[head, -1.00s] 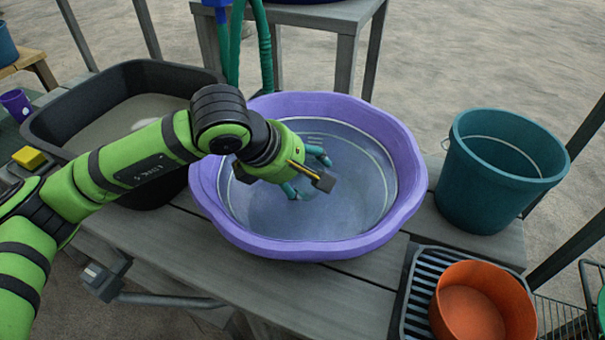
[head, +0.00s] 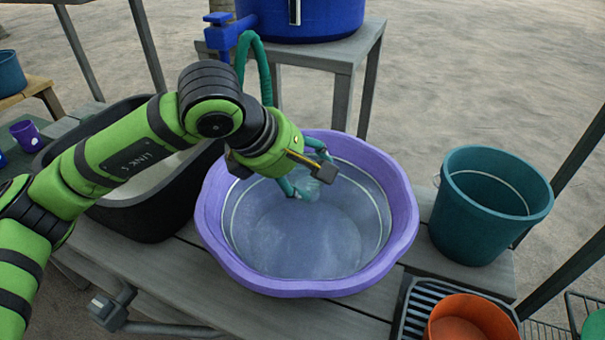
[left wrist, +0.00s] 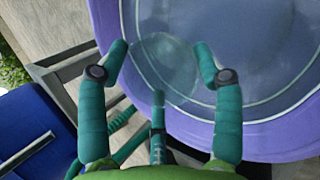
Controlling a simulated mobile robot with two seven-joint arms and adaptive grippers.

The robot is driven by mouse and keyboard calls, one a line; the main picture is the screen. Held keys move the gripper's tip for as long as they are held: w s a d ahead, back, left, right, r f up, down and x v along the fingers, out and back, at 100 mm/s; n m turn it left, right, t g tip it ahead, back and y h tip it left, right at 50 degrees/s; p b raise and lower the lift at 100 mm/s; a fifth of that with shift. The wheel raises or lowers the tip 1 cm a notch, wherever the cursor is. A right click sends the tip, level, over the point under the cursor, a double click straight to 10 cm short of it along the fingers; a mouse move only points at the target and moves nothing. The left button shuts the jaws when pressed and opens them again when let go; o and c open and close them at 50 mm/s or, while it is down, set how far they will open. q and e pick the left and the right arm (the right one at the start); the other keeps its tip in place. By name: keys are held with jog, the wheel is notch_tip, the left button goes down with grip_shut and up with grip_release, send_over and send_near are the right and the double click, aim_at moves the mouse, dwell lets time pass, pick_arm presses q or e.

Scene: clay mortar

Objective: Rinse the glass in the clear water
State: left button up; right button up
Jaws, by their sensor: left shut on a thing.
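A purple basin (head: 222,245) of clear water (head: 300,238) stands on the grey plank table. My left gripper (head: 309,172) hangs over the far part of the basin, its green fingers shut on a clear glass (head: 326,172). In the left wrist view the round, see-through glass (left wrist: 165,62) sits between the two fingertips (left wrist: 160,50), over the basin's rim area (left wrist: 108,25). My wrist hides part of the glass in the head view. I cannot tell whether the glass touches the water. My right gripper is not in view.
A dark tub (head: 150,222) stands left of the basin, a teal bucket (head: 487,232) to its right. An orange pot (head: 468,318) sits on a black rack (head: 408,318) at front right. Behind are a blue tank (head: 330,25) and a green hose (head: 265,75).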

pick_arm(q)
notch_tip(320, 180, up, 8)
jog(key=p, duration=0.3)
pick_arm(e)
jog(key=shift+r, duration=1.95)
